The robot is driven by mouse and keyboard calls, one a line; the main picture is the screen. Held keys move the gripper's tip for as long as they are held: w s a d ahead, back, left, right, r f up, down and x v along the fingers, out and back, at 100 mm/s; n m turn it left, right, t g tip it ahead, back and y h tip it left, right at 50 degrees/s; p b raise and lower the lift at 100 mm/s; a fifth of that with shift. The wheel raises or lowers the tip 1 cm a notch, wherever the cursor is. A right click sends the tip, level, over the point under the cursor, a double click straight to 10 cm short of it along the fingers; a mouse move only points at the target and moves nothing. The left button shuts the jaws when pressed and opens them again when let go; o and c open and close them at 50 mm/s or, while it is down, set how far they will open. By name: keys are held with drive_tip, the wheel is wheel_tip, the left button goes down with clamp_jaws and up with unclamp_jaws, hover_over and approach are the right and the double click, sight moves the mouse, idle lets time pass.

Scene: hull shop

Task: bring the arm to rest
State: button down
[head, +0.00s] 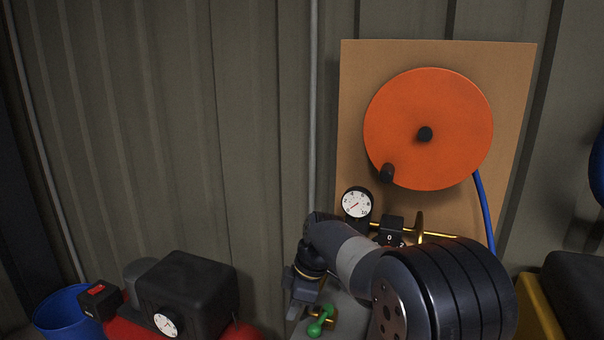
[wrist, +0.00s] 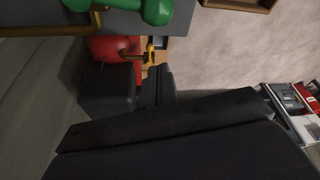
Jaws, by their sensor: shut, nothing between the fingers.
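My arm reaches in from the lower right in the head view, bent in front of the wall panel. My gripper (head: 300,290) hangs at the arm's far end, beside a green-handled brass valve (head: 320,322); the fingertips are hard to make out there. In the wrist view the dark fingers (wrist: 158,86) are together, with nothing between them. The valve's green handle (wrist: 157,11) also shows at the top of the wrist view, apart from the fingers.
An orange reel (head: 428,128) with a blue hose hangs on a brown board (head: 352,110). A red and black compressor (head: 188,292) and blue bucket (head: 62,312) stand lower left. Bare wall fills the upper left.

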drive_tip(key=shift+w+f+m, duration=0.15)
drive_tip(key=shift+w+m, duration=0.1)
drive_tip(key=shift+m, duration=0.15)
drive_tip(key=shift+w+f+m+t+p, duration=0.3)
drive_tip(key=shift+w+f+m+p, duration=0.1)
drive_tip(key=shift+m, duration=0.4)
drive_tip(key=w+f+m+t+h+p, duration=0.1)
drive_tip(key=w+m+t+h+p, duration=0.1)
drive_tip(key=w+m, duration=0.8)
drive_tip(key=shift+a+f+m+t, duration=0.3)
drive_tip(key=shift+a+m+t, duration=0.1)
drive_tip(key=shift+a+m, duration=0.1)
drive_tip(key=shift+s+d, duration=0.1)
